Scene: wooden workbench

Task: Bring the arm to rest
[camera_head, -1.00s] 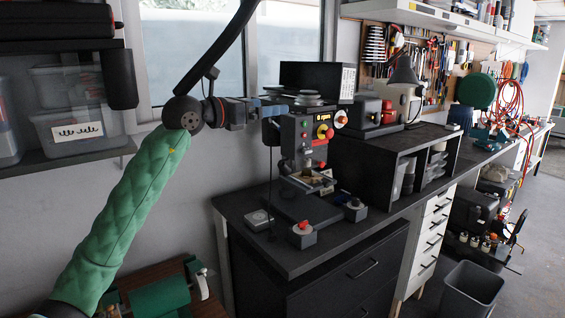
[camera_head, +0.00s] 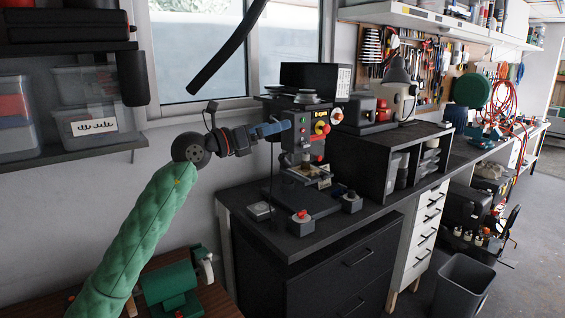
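My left arm (camera_head: 140,235), in a green padded sleeve, rises from the lower left. Its black wrist joint (camera_head: 190,148) is in front of the grey wall. My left gripper (camera_head: 280,129), with blue parts, points right, and its tip overlaps the left side of the grey machine with red and yellow buttons (camera_head: 309,134). I cannot tell whether it touches the machine or is only in front of it. The finger gap is too small to make out, and I see nothing held. My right gripper is out of view.
A black bench (camera_head: 290,232) with the machine and button boxes stands at centre. A green vice (camera_head: 170,287) is on the wooden top at lower left. A dark shelf (camera_head: 70,155) with bins is at left. Right floor is open around a bin (camera_head: 462,285).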

